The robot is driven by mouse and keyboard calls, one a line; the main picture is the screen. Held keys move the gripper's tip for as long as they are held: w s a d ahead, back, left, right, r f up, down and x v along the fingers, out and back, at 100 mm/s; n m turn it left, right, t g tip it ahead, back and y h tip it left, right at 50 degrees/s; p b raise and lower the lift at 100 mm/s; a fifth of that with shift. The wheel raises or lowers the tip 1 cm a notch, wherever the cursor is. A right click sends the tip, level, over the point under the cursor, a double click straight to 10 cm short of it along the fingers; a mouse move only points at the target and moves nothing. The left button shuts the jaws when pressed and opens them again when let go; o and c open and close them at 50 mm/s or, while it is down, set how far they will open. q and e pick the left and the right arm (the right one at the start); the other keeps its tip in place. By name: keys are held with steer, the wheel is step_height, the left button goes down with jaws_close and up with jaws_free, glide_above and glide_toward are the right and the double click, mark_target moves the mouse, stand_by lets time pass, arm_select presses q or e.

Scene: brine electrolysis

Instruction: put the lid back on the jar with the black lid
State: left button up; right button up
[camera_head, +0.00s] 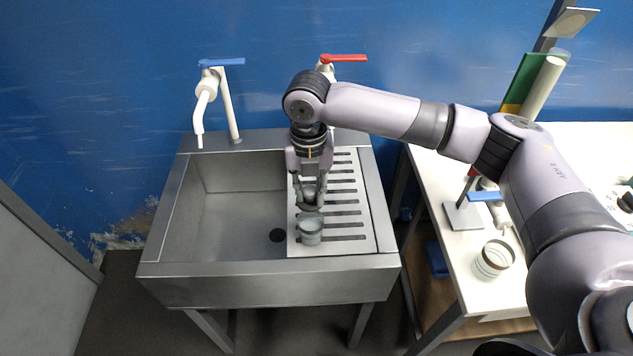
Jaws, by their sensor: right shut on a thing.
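My right gripper (309,204) points down over the ribbed drainboard of the sink. It is shut on a small dark, rounded thing (311,196) that looks like the black lid, partly hidden by the fingers. A small grey-green open jar (310,231) stands upright on the drainboard, just in front of the gripper and nearer to me. Its top shows no lid. The held thing appears apart from the jar, behind its rim, though its exact height is hard to tell. My left gripper is not in view.
The sink basin (222,225) lies left of the drainboard, empty. Blue-handled (221,62) and red-handled (344,58) taps rise behind. On the white table (455,275) at right stand a banded beaker (493,259) and a stand. My right arm spans the right side.

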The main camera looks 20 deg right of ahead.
mark_target(310, 202)
steer(key=shift+f+b, duration=0.6)
step_height(310, 202, down, 3)
steer(key=b, duration=0.4)
steer(key=shift+f, duration=1)
steer(key=shift+r+p, duration=0.1)
steer(key=shift+p, duration=1.05)
steer(key=shift+f+p, duration=0.2)
steer(key=shift+p, duration=0.4)
stand_by(0.8)
steer(key=shift+p, duration=0.55)
stand_by(0.6)
steer(key=o, duration=1)
